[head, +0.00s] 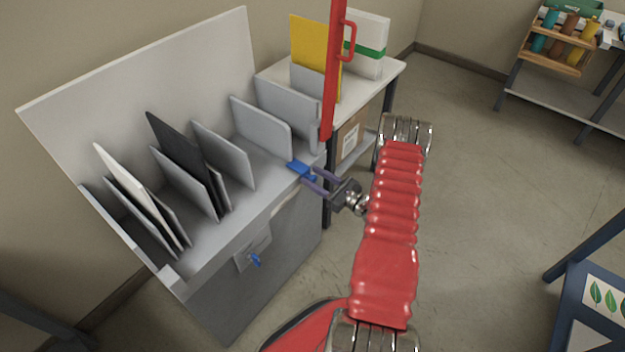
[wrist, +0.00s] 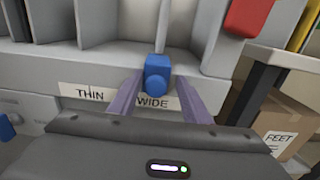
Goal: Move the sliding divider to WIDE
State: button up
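The blue divider knob (head: 301,170) sits on the front edge of the grey sorter rack (head: 215,262). In the wrist view the knob (wrist: 157,77) stands just above the word WIDE on the label (wrist: 152,102), right of THIN. A grey upright divider panel (head: 262,127) stands behind it; its edge rises above the knob in the wrist view (wrist: 160,22). My gripper (head: 316,181) has its purple fingers (wrist: 158,88) on either side of the knob, open, with narrow gaps at the sides. Whether a fingertip touches it is hard to tell.
Several white, black and grey boards stand in the rack's left slots. A second blue knob (head: 256,259) is lower on the rack's front. A side table (head: 388,72) holds yellow and white folders, with a cardboard box (head: 349,141) below.

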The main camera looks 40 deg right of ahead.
dwell(0.4)
jog(key=v, duration=1.4)
jog(key=shift+w, duration=0.1)
